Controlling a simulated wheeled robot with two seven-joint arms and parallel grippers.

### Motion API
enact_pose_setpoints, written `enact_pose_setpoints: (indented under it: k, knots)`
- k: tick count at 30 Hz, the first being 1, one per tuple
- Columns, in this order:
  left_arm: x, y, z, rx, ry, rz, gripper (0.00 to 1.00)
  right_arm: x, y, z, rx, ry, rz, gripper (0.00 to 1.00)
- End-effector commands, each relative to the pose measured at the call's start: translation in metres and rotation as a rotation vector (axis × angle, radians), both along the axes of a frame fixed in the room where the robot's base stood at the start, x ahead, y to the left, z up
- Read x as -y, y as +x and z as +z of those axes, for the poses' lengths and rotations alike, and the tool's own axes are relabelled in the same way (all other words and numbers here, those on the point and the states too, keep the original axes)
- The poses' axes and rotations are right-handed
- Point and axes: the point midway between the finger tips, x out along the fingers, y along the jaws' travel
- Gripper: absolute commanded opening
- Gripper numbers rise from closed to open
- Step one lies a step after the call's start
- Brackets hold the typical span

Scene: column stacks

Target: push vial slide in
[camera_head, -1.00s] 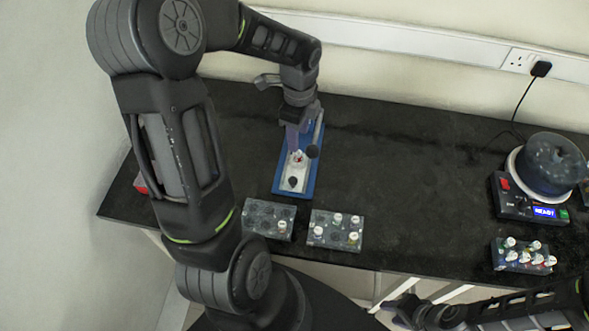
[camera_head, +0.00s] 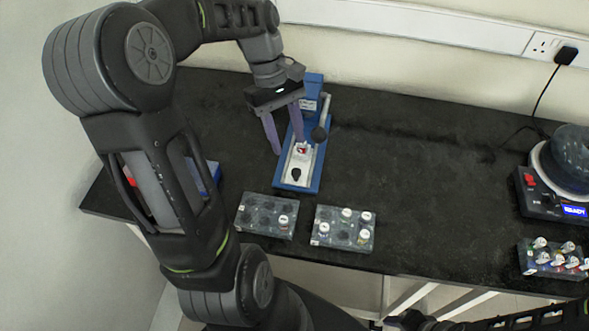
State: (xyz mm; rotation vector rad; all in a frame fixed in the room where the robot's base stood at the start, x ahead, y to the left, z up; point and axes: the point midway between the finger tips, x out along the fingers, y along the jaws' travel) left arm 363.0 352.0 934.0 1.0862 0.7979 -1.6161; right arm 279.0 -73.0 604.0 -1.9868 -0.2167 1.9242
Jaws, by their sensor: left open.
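A blue press-like device (camera_head: 316,165) stands on the black bench with a white slide (camera_head: 293,182) along its front. A vial with a red and white top (camera_head: 303,149) sits upright on the slide, in front of the device's upright block (camera_head: 312,88). A black knob (camera_head: 296,174) is on the near end of the slide. My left gripper (camera_head: 288,147) is open, its purple fingers spread at the device's left side; the right finger is close to the vial, and contact cannot be told. My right gripper (camera_head: 408,321) shows only partly at the bottom edge.
Two grey vial racks (camera_head: 267,228) (camera_head: 343,241) stand in front of the device. A third rack (camera_head: 552,257) and a round-topped machine reading READY (camera_head: 544,199) are at the right. The bench middle is clear.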

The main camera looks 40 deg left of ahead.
Motion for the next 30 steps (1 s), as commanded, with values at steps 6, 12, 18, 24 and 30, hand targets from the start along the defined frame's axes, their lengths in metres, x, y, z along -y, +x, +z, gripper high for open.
enact_pose_setpoints:
  k: [6,12,18,24,30]
  knots:
    - [0.0,0.0,0.001,-0.007,-0.001,0.018,0.42,0.0,0.0,0.0,0.001,0.0,0.0,0.36]
    - [0.001,-0.001,-0.002,-0.007,0.0,0.016,0.42,0.0,0.0,0.0,0.001,0.0,0.0,0.36]
    - [0.009,-0.004,-0.02,-0.009,-0.002,0.015,0.42,0.0,0.0,0.001,0.0,0.0,0.0,0.36]
    - [0.021,-0.007,-0.05,-0.01,-0.002,0.014,0.42,0.0,0.0,0.001,0.0,0.0,0.0,0.36]
    - [0.028,-0.009,-0.069,-0.007,-0.001,0.015,0.42,0.0,0.0,0.002,0.0,0.0,0.0,0.36]
